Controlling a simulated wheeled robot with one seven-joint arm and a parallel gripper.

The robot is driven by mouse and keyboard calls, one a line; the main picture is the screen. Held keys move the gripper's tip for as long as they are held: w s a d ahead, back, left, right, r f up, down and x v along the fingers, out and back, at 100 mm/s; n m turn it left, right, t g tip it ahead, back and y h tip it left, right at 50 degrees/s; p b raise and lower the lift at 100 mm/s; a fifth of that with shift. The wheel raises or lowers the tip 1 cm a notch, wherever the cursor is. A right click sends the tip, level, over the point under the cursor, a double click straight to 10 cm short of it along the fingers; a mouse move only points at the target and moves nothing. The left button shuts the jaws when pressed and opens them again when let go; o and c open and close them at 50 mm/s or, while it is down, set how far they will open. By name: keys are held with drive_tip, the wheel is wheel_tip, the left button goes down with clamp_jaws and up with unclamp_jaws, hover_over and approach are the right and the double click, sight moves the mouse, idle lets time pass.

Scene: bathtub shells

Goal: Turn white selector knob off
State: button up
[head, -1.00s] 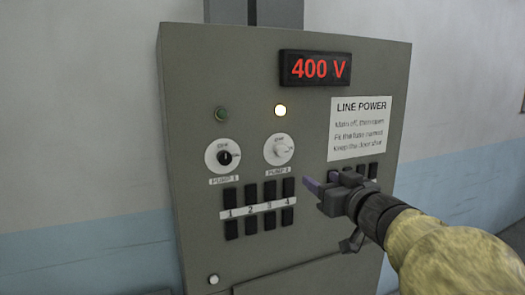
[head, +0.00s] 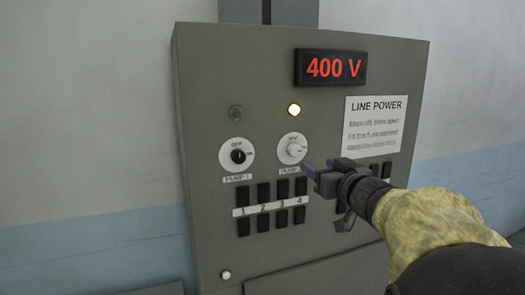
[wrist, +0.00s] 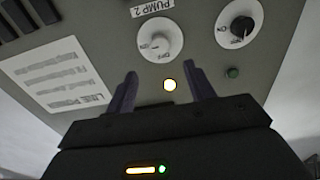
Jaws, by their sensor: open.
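The white selector knob (head: 295,149) sits on a white round dial marked PUMP 2, on the grey panel (head: 215,80). Its pointer is too small to read surely. In the wrist view the panel appears upside down, with the white knob (wrist: 158,41) beyond my open, empty fingers (wrist: 161,88).
A black knob (head: 238,156) marked PUMP 1 is left of the white one, under an unlit green lamp (head: 236,113). Several black switches (head: 263,193) sit below. A red 400 V display (head: 331,68) and a LINE POWER sign (head: 375,126) are above right.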

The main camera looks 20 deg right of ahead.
sight(297, 152)
drive_tip(key=w+p, duration=0.1)
drive_tip(key=w, duration=0.4)
drive_tip(key=w+p, duration=0.1)
drive_tip(key=w, duration=0.4)
drive_tip(key=shift+w+a+p, duration=0.2)
drive_tip(key=shift+w+p, duration=0.05)
drive_tip(key=shift+p, duration=0.15)
drive_tip(key=c, duration=1)
